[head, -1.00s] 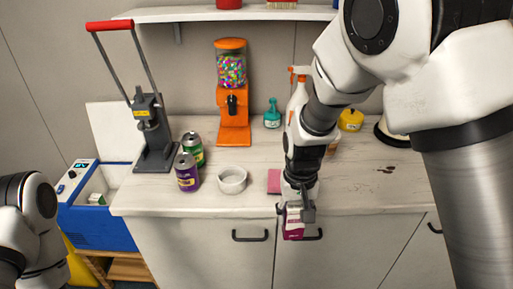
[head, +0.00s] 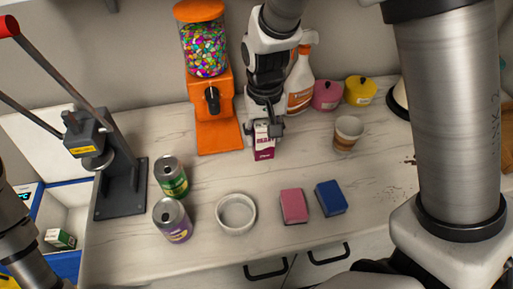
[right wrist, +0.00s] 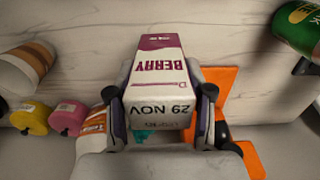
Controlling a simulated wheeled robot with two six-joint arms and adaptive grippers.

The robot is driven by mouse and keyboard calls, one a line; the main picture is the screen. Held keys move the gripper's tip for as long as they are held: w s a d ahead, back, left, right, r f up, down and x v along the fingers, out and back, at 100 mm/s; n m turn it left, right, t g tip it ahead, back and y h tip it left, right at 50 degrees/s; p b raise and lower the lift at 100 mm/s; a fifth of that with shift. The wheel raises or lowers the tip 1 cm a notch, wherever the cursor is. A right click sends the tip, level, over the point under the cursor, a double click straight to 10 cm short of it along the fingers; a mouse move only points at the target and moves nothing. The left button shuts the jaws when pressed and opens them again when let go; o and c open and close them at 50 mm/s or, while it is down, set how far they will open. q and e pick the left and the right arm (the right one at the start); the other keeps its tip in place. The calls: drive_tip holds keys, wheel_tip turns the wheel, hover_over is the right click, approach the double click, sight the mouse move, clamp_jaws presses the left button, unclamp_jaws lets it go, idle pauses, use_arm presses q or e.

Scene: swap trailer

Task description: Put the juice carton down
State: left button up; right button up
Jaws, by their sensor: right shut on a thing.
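The juice carton (head: 264,148) is white and magenta with "BERRY" lettering. In the head view it is at the back middle of the counter (head: 310,157), right of the orange candy dispenser's base. My right gripper (head: 264,127) is shut on it from above. In the right wrist view the carton (right wrist: 160,85) sits between the two fingers, its dated end toward the camera. I cannot tell whether its bottom touches the counter. My left arm shows at the left edge of the head view, but its gripper is out of view.
The candy dispenser (head: 217,136) stands close left of the carton; a spray bottle (head: 299,82) stands behind right. A paper cup (head: 347,133), a pink sponge (head: 293,205), a blue sponge (head: 330,197), a white bowl (head: 236,213) and two cans (head: 171,176) surround a clear middle.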

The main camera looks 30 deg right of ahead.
sight(264, 122)
drive_tip(key=f, duration=0.1)
drive_tip(key=s+f, duration=0.1)
drive_tip(key=f, duration=0.3)
drive_tip(key=w+f, duration=0.1)
drive_tip(key=f, duration=0.1)
drive_tip(key=shift+s+r, duration=0.1)
drive_tip(key=shift+s, duration=0.15)
drive_tip(key=shift+f, duration=0.2)
drive_tip(key=o, duration=1.3)
drive_tip(key=shift+w, duration=0.2)
drive_tip(key=shift+s+r, duration=0.1)
wheel_tip(264, 122, up, 12)
drive_tip(key=shift+r, duration=0.15)
